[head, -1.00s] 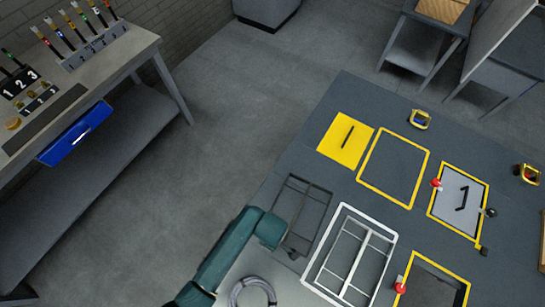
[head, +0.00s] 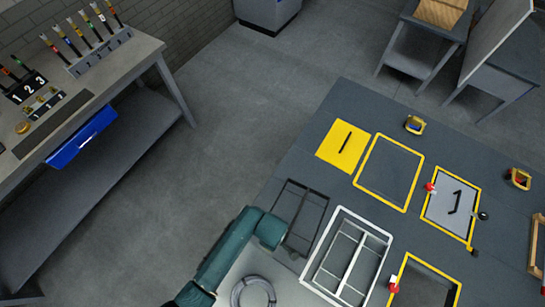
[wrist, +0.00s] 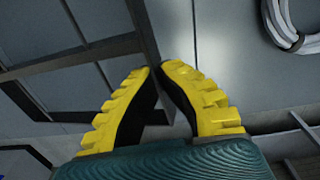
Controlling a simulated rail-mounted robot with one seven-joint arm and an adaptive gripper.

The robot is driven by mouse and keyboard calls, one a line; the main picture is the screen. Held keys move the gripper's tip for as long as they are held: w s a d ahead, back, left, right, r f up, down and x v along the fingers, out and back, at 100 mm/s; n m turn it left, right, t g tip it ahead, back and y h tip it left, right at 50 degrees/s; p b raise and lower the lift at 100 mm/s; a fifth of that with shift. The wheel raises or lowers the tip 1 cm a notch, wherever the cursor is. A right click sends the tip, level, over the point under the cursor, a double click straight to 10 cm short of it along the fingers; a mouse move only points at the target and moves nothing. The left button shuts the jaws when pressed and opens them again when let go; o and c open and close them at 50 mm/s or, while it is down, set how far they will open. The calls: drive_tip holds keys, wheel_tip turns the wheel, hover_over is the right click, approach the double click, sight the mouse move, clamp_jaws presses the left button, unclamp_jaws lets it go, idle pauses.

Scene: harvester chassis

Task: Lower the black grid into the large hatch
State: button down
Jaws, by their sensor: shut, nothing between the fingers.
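The black grid (head: 318,223), an open dark frame with bars, lies on the grey deck just right of the end of my teal arm. In the wrist view its dark bars (wrist: 70,58) fill the upper left, and one runs down close to my fingertips. My gripper (wrist: 156,69) has yellow ridged fingers with black inner faces; it is shut and empty, its tips beside that bar. Whether they touch it I cannot tell. In the head view my fingers are hidden. The white-rimmed opening (head: 322,243), apparently the large hatch, is right of the grid, with pale bars inside.
A coiled hose (head: 253,292) lies near my arm. A workbench (head: 140,62) with a blue drawer stands left; the floor between is clear.

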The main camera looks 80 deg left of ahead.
drive_tip(key=c, duration=1.8)
unclamp_jaws()
drive_tip(key=o, duration=0.6)
drive_tip(key=shift+o, duration=0.2)
drive_tip(key=shift+s+d+f, duration=0.1)
wheel_tip(320, 180, up, 12)
